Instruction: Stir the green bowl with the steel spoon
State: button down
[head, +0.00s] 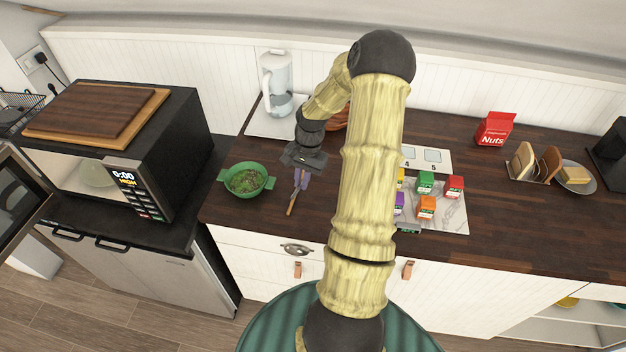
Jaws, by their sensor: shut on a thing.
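The green bowl (248,180) stands on the dark wooden counter near its left end. It has side handles and holds a chopped green and brown food. My gripper (300,180) is to the right of the bowl, pointing down, apart from it. It is shut on a thin utensil, which I take for the spoon (292,205). The part that shows is a narrow brown length slanting down and left from the fingers, over the counter. I cannot make out a steel bowl-shaped end, nor whether the utensil touches the counter.
A white kettle or coffee maker (277,85) stands behind my gripper. An open microwave (130,150) with cutting boards on top is at the left. Several small coloured boxes (426,207) sit right of my arm. A red nuts bag (494,129) stands at the back right.

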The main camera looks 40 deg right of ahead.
jog(key=w+a+r+m+t+y, duration=0.5)
jog(key=w+a+r+y, duration=0.3)
jog(key=w+a+r, duration=0.3)
jog(key=w+a+m, duration=0.1)
jog(key=w+a, duration=0.1)
jog(key=w, duration=0.2)
jog(key=shift+w+a+m+t+y, duration=0.15)
jog(key=shift+m+t+y, duration=0.15)
notch_tip(320, 180, down, 10)
jog(key=b, duration=0.6)
jog(key=shift+b, duration=0.35)
jog(key=shift+f, duration=0.1)
dwell(0.4)
jog(key=shift+f+b, duration=0.3)
jog(key=shift+f, duration=0.45)
dwell(0.7)
jog(key=shift+r, duration=0.15)
